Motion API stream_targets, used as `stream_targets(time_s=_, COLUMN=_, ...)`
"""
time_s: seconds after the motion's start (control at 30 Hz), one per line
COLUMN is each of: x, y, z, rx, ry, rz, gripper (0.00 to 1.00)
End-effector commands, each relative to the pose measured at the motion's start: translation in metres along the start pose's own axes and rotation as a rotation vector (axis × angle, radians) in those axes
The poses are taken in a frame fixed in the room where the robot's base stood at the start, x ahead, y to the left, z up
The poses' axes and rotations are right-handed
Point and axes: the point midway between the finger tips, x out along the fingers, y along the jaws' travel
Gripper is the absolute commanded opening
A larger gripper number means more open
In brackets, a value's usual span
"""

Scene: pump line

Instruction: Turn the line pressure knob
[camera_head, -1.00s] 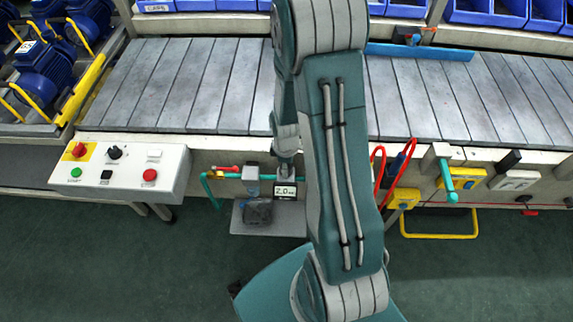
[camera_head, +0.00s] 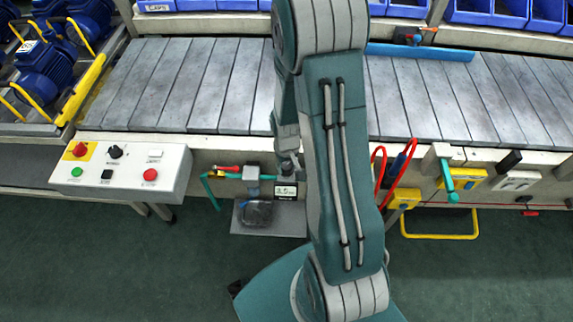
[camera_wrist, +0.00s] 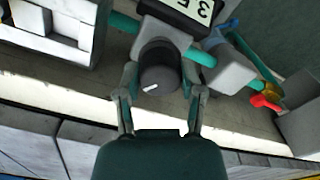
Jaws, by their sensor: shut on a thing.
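The line pressure knob (camera_wrist: 160,72) is a dark round knob with a white pointer mark, seen from above in the wrist view. It sits on a grey body on the teal pipe (camera_wrist: 203,57). My gripper (camera_wrist: 160,92) has one finger on each side of the knob and is shut on it. A small display (camera_head: 286,191) beside the knob reads about 3.5 in the head view; it also shows upside down in the wrist view (camera_wrist: 196,8). In the head view my arm hides part of this area, and the fingers are hard to make out.
A control box (camera_head: 120,172) with several buttons stands to the left. A red valve handle (camera_head: 226,169) is on the pipe just left of the knob. Red hoses (camera_head: 402,165) and a teal-handled lever (camera_head: 449,180) are to the right. The slatted conveyor (camera_head: 190,85) lies behind.

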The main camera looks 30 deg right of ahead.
Motion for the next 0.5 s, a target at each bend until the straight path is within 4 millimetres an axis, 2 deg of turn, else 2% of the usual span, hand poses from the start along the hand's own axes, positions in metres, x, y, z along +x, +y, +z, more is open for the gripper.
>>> stream_targets(time_s=0.5, x=-0.0013, y=0.0003, z=-0.0037, rx=0.488, ry=0.011, rz=-0.001, gripper=0.03)
